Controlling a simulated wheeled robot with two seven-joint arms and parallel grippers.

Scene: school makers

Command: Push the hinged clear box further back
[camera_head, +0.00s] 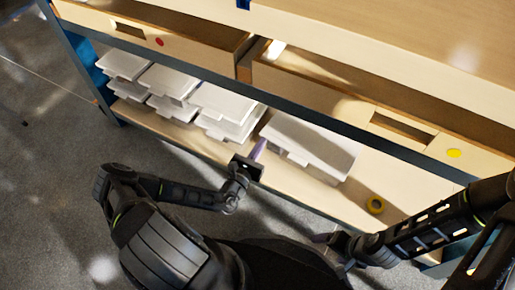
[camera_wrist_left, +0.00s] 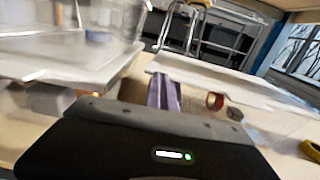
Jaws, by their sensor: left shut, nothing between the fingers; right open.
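Several pale, clear-looking boxes sit on the lower shelf in the head view, in stacks at the left (camera_head: 160,80) and in the middle (camera_head: 222,105), with a wider group (camera_head: 308,145) to the right. I cannot tell which one is the hinged clear box. My left gripper (camera_head: 259,149) is shut and empty, its purple fingers at the gap between the middle stack and the wider group. In the left wrist view the fingers (camera_wrist_left: 164,94) point in between a clear box (camera_wrist_left: 65,35) and a white box edge (camera_wrist_left: 225,82). My right gripper (camera_head: 322,238) is open, in front of the shelf.
A red roll (camera_wrist_left: 215,101) shows beyond the left fingers. Wooden drawers (camera_head: 330,95) and a dark rail (camera_head: 330,128) hang above the shelf. Bare shelf shows at the right.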

